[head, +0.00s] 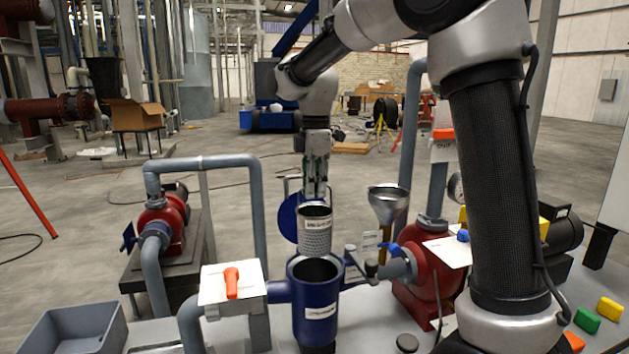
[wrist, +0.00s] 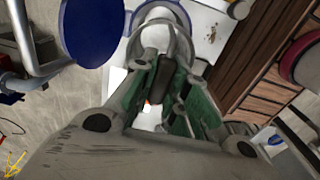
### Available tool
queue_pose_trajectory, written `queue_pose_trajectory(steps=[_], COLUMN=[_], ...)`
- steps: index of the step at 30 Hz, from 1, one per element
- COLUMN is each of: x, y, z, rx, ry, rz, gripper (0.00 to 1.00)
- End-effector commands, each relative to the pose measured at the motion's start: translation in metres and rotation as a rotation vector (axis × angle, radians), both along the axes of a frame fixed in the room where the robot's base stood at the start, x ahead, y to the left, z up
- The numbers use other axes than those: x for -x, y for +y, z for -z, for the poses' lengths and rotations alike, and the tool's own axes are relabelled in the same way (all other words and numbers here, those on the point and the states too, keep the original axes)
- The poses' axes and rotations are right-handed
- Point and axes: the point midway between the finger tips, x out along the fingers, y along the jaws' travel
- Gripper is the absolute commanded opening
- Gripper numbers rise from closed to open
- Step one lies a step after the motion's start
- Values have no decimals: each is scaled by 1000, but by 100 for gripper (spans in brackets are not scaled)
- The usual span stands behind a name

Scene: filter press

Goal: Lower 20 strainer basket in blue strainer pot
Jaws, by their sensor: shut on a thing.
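The grey perforated strainer basket (head: 316,238) with a white label hangs upright from my gripper (head: 316,190) in the head view. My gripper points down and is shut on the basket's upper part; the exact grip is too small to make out. The blue strainer pot (head: 303,320) stands open below, its dark mouth visible. The basket's bottom is close to the pot's far rim in the picture; whether it is above or slightly inside the mouth I cannot tell. In the wrist view the green-sided fingers (wrist: 158,92) are close together.
A round blue lid (head: 286,218) stands raised behind the basket, also at upper left in the wrist view (wrist: 88,32). A metal funnel (head: 389,204) and a valve with tags are close on the right. A red-handled valve box (head: 231,284) and grey pipes stand left.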

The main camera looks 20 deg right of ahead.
Motion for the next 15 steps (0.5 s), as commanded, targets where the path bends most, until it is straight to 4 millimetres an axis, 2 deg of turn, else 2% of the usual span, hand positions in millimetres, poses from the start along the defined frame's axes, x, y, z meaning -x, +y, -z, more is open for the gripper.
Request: queue_pose_trajectory(steps=[15], x=[0], y=[0], z=[46], rx=[0], ry=[0], rz=[0], gripper=[0])
